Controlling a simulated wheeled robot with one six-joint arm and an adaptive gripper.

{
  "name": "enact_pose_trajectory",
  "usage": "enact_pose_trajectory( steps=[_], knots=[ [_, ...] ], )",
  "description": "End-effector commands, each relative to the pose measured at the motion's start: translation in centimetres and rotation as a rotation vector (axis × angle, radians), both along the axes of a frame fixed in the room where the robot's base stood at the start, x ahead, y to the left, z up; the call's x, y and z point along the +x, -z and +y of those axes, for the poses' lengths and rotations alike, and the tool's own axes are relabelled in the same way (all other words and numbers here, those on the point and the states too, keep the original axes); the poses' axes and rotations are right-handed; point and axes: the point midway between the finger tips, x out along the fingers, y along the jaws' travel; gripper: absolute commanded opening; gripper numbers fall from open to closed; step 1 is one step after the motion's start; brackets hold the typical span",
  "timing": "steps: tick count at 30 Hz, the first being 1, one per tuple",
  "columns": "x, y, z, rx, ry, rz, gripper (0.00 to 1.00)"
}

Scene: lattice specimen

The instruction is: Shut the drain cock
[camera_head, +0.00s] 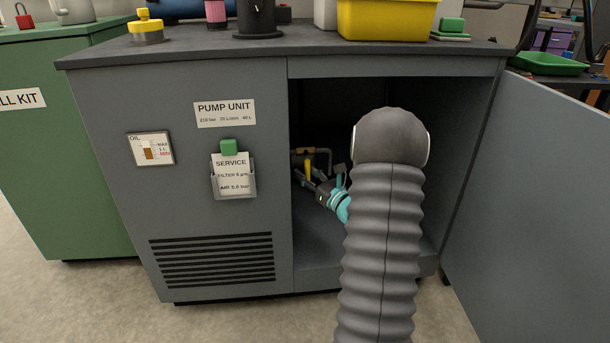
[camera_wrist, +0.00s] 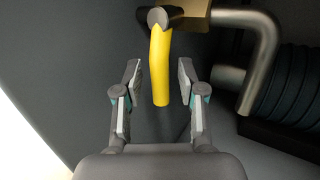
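The drain cock shows as a yellow lever (camera_wrist: 160,70) on a brass body (camera_wrist: 196,14) in the wrist view. The lever hangs down from a grey pivot. In the head view the yellow lever (camera_head: 307,168) is small, inside the open cabinet. My gripper (camera_wrist: 159,82) is open, with one finger on each side of the lever and a gap visible on both sides. In the head view my gripper (camera_head: 321,184) reaches into the cabinet, partly hidden behind my arm.
The pump unit cabinet (camera_head: 215,205) has its door (camera_head: 545,190) swung open to the right. A bent metal pipe (camera_wrist: 266,50) runs right of the cock, beside a dark ribbed cylinder (camera_wrist: 290,85). A yellow bin (camera_head: 385,20) stands on top of the cabinet.

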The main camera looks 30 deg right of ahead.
Motion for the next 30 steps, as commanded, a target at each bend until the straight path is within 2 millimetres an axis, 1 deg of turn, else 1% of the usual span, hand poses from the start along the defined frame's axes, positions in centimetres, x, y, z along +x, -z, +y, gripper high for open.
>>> enact_pose_trajectory(
  steps=[7,11,14,24,27,30],
  knots=[
    [0.0,0.0,0.1,-0.001,-0.001,0.0,0.42],
    [-0.6,0.1,-0.1,-0.001,0.0,0.001,0.42],
    [-1.8,0.3,-0.3,-0.001,0.002,0.0,0.42],
    [-8.2,1.3,-1.3,0.0,0.002,0.001,0.42],
    [-9.7,1.5,-1.5,0.001,0.002,0.001,0.42],
    [-10.8,1.7,-1.6,0.0,0.001,0.0,0.42]
  ],
)
